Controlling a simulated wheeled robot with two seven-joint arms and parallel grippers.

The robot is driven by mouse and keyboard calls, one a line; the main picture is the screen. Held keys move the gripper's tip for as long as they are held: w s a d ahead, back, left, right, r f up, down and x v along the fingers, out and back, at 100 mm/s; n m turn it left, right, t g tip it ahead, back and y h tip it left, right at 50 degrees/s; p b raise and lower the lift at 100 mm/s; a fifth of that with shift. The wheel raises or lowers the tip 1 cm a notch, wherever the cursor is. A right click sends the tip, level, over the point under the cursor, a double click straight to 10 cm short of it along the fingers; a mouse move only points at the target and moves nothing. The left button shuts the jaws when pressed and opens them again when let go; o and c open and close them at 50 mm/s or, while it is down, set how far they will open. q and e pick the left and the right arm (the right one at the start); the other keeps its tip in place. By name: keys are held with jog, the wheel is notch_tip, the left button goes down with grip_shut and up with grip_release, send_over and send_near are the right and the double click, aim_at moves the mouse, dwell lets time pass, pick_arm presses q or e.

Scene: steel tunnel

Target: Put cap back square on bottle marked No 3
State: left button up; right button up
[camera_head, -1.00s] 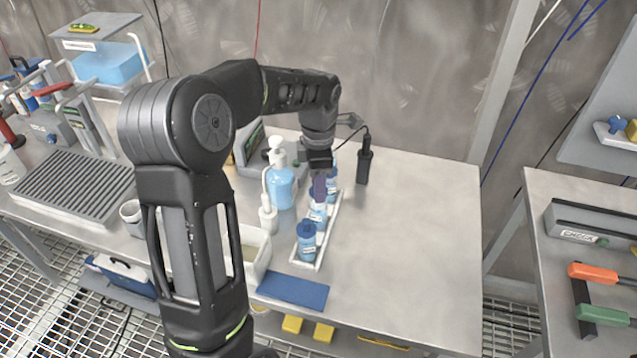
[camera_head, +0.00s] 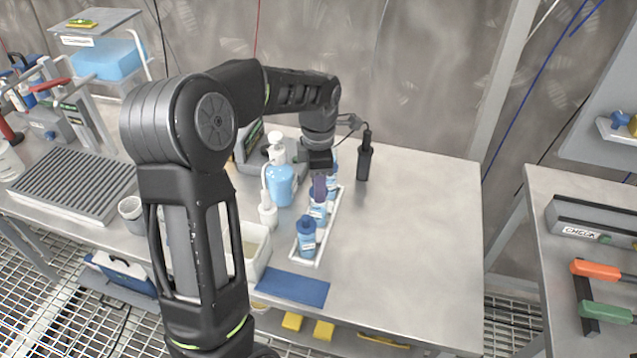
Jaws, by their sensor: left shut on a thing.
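My left gripper (camera_head: 319,172) points down over a white rack (camera_head: 324,238) on the steel bench. The rack holds a row of blue bottles with white labels. The front bottle (camera_head: 306,238) has a blue cap. My gripper is shut over the middle bottle (camera_head: 318,208); its fingers hide the small thing between them, likely a cap. I cannot tell whether that thing touches the bottle neck. The back bottle (camera_head: 333,178) is partly hidden by the gripper. The label numbers are too small to read. My right gripper is not in view.
A blue pump bottle (camera_head: 280,184) and a white squeeze bottle (camera_head: 267,212) stand left of the rack. A black upright device (camera_head: 364,160) stands behind right. A blue mat (camera_head: 292,288) lies in front. The bench's right side is clear.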

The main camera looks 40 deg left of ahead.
pick_arm(q)
jog(key=shift+f, duration=0.25)
dwell(0.8)
jog(key=o, duration=1.4)
jog(key=shift+o, duration=0.4)
jog(key=o, duration=0.5)
jog(key=shift+o, duration=0.2)
jog(key=shift+r, duration=0.1)
jog(key=shift+r+p, duration=2.45)
jog(key=shift+r, duration=1)
